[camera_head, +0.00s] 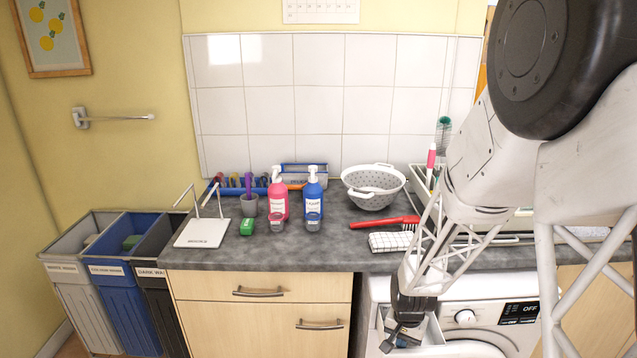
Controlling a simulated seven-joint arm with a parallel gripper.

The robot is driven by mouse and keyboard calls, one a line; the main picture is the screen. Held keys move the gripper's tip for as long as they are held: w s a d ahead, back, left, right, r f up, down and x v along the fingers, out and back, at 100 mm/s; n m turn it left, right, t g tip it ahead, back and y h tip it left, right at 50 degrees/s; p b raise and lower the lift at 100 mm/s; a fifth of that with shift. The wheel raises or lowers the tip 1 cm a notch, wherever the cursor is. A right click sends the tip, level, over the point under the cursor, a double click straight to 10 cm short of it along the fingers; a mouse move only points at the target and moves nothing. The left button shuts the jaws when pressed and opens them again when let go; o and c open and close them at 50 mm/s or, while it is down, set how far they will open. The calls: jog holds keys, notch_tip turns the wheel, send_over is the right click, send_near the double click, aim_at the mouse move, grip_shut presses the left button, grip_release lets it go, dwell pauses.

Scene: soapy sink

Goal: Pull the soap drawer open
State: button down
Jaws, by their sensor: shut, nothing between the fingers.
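The white washing machine (488,291) stands under the worktop at the lower right. Its soap drawer (433,331) is at the left of the machine's front panel, and its pale walls appear to stick out from the front. My gripper (402,337) points down at the drawer, with its dark fingers shut and empty. The fingers overlap the drawer in the picture; I cannot tell whether they touch it. My gripper and arm hide part of the drawer and its handle.
A grey worktop (330,246) runs above the machine, with bottles, a colander (372,190), a red-handled brush (384,222) and a checked cloth (390,242) on it. A wooden cabinet (262,315) stands left of the machine. Laundry bins (122,300) are at far left.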

aim_at(406, 350)
jog(key=shift+s, duration=2)
jog(key=shift+w, duration=0.45)
jog(key=shift+r, duration=5)
